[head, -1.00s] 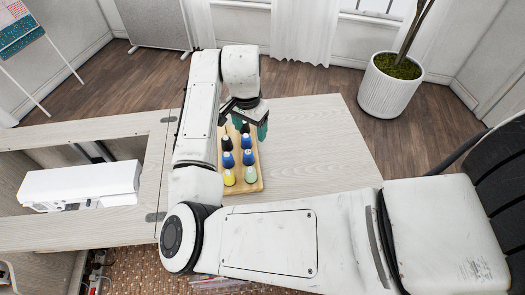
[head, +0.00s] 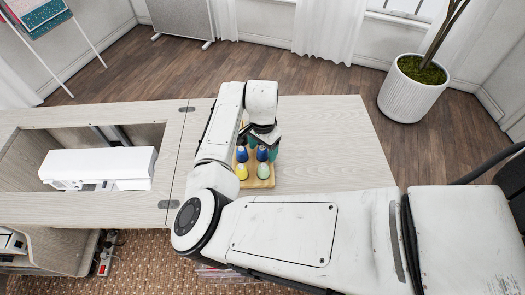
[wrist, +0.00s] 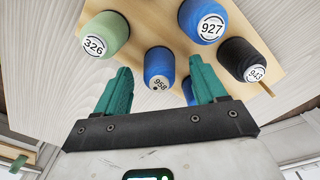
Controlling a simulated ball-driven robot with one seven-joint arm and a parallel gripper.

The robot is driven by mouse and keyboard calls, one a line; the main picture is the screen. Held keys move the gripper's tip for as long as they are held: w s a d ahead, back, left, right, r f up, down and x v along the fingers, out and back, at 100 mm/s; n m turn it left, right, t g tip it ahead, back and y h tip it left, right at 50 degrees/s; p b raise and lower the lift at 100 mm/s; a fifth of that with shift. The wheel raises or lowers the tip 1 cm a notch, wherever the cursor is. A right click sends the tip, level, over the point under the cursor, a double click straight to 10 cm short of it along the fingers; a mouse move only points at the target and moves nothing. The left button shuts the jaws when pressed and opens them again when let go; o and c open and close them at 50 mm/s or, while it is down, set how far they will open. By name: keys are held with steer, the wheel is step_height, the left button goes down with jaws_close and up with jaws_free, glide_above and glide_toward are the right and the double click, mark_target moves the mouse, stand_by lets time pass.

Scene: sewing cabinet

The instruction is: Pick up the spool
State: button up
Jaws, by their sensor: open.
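Several thread spools stand on a light wooden board (head: 258,185) on the cabinet top. In the head view a yellow spool (head: 242,172) and a pale green spool (head: 263,171) are at the front, with two blue spools behind them. The wrist view shows a pale green spool marked 326 (wrist: 104,35), a blue one marked 927 (wrist: 203,22), a blue one marked 958 (wrist: 159,66) and a black one marked 943 (wrist: 247,62). My gripper (wrist: 161,68) is open and empty, with blue 958 in view between its teal fingertips. Contact cannot be told. My arm hides the board's back.
A white sewing machine (head: 98,167) sits in the recess at left. The pale wooden cabinet top (head: 335,150) is clear to the right of the board. A potted plant (head: 413,90) stands on the floor beyond.

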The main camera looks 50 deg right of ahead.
steer(key=shift+f, duration=0.65)
steer(key=shift+c, duration=0.4)
steer(key=c, duration=1.1)
